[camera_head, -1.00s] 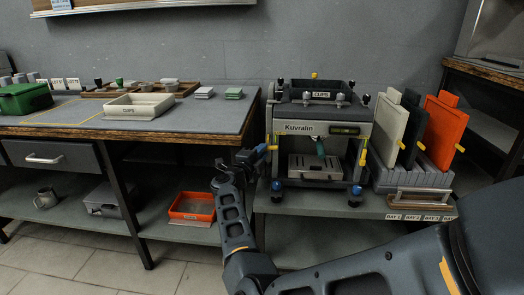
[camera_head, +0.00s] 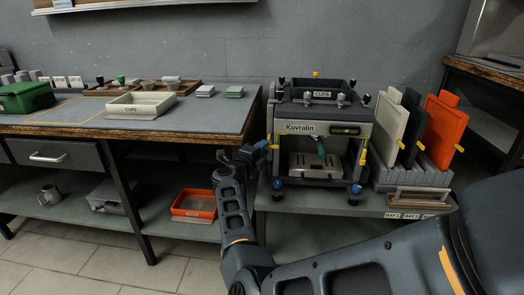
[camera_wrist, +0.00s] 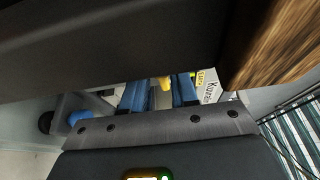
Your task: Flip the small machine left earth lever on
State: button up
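The small machine (camera_head: 318,128), grey and cream and marked Kuvralin, stands on the low bench right of the long table. A yellow lever (camera_head: 269,146) shows at its left front side, partly hidden by my gripper. My gripper (camera_head: 266,145), with blue fingertips, is beside that left side in the head view. In the wrist view my gripper (camera_wrist: 160,92) has its two blue fingers apart, with a yellow lever tip (camera_wrist: 166,83) seen between them. I cannot tell whether they touch it.
The long table's wooden edge (camera_head: 190,134) is close to my arm and fills the wrist view's upper right. A second yellow lever (camera_head: 363,156) is at the machine's right. Upright grey and orange panels (camera_head: 438,127) stand further right. An orange tray (camera_head: 194,214) sits below.

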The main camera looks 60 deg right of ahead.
jog(key=shift+o, duration=1.4)
jog(key=a+p, duration=0.1)
jog(key=a, duration=0.6)
jog(key=shift+a+p, duration=0.4)
